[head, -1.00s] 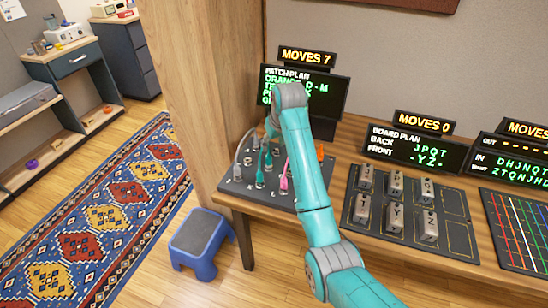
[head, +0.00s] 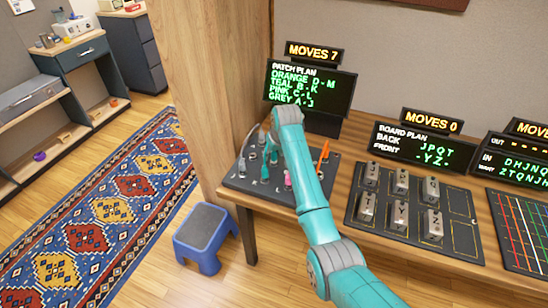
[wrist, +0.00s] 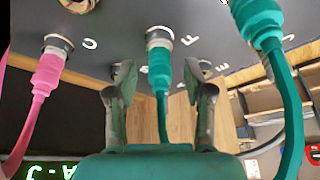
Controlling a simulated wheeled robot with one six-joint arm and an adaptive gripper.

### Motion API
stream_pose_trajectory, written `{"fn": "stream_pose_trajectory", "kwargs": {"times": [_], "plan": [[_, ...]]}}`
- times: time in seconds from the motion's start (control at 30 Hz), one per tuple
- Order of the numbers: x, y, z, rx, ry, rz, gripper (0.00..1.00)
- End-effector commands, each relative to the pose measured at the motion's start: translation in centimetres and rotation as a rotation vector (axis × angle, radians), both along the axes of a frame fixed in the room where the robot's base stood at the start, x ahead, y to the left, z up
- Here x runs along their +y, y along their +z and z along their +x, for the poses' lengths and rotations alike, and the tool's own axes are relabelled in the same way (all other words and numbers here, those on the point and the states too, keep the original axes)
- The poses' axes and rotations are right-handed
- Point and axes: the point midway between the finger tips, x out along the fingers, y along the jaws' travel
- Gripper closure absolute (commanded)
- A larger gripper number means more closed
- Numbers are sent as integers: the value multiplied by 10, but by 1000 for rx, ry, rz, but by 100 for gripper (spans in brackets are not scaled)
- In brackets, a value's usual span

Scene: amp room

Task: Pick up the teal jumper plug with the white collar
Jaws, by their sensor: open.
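In the wrist view, a teal plug (wrist: 163,66) with a pale collar stands in a panel socket, its cable running down between my fingers. My gripper (wrist: 160,78) is open, with one finger on each side of this plug and no clear contact. A second teal plug (wrist: 262,22) is at the upper right; a whitish part shows at its cut-off top edge. In the head view, teal shows at the patch panel (head: 236,181) beside my arm, which hides my fingertips.
A pink plug (wrist: 47,72) sits in a socket to the left in the wrist view. An orange plug (head: 324,152) stands at the panel's right. The patch plan screen (head: 310,88) is behind, and a wooden post (head: 215,90) rises to the left.

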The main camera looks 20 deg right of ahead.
Motion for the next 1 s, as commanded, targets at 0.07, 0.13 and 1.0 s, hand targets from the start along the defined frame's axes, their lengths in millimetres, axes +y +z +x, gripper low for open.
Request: {"fn": "stream_pose_trajectory", "kwargs": {"times": [0.07,0.13,1.0], "plan": [[0,0,0,0,0,0,48],[0,0,0,-1,0,0,48],[0,41,1,-5,0,0,100]]}}
